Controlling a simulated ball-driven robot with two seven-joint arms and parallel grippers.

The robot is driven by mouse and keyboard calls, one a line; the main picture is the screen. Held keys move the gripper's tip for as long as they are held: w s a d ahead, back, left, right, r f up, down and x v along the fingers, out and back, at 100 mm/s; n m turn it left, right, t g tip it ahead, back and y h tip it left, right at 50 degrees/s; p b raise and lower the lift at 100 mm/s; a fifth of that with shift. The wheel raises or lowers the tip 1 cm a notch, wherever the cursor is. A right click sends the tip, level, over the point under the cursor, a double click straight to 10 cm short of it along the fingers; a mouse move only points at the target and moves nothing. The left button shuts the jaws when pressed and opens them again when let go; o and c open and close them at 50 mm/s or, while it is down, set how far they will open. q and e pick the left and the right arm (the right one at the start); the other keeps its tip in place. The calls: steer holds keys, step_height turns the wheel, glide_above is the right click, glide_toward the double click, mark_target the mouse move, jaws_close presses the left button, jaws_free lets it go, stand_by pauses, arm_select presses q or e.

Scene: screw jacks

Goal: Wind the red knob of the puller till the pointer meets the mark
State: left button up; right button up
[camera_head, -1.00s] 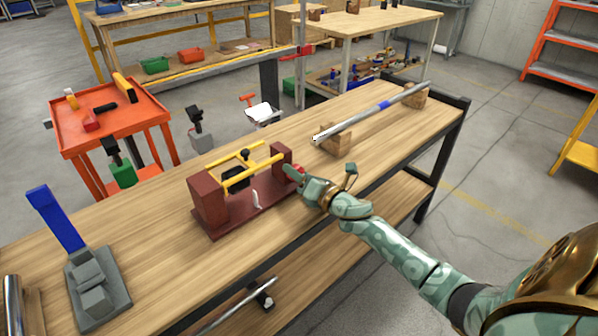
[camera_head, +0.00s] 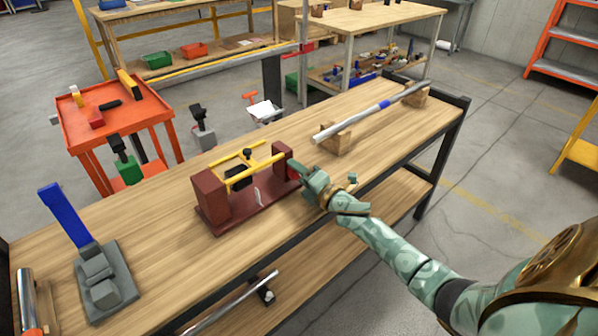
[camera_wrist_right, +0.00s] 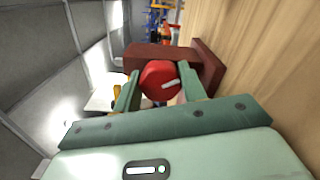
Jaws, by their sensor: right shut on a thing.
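The puller (camera_head: 215,198) is a dark red frame with two end blocks, yellow rods and a black block between them, standing on the workbench. A small white piece (camera_head: 258,197) shows at its front side; I cannot tell whether it is the pointer or the mark. The red knob (camera_wrist_right: 156,80) is at the puller's end, with a white stripe on its face. My right gripper (camera_head: 298,174) is shut on the knob, with one finger on each side in the right wrist view (camera_wrist_right: 160,86). In the head view it hides most of the knob. My left gripper is not in view.
The workbench (camera_head: 170,270) also carries a grey device with a blue lever (camera_head: 65,218) at left and a long metal bar (camera_head: 350,123) on wooden blocks at right. An orange cart (camera_head: 110,110) stands behind. The bench top around the puller is clear.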

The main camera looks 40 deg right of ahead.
steer(key=shift+f, duration=0.1)
steer(key=o, duration=1)
steer(key=shift+c, duration=0.2)
steer(key=shift+s, duration=0.1)
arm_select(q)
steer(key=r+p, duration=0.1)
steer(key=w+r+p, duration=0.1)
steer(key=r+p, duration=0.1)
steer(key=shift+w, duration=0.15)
arm_select(e)
steer(key=s+d, duration=0.1)
steer(key=s, duration=1.5)
steer(key=shift+d, duration=0.2)
steer(key=shift+s, duration=0.1)
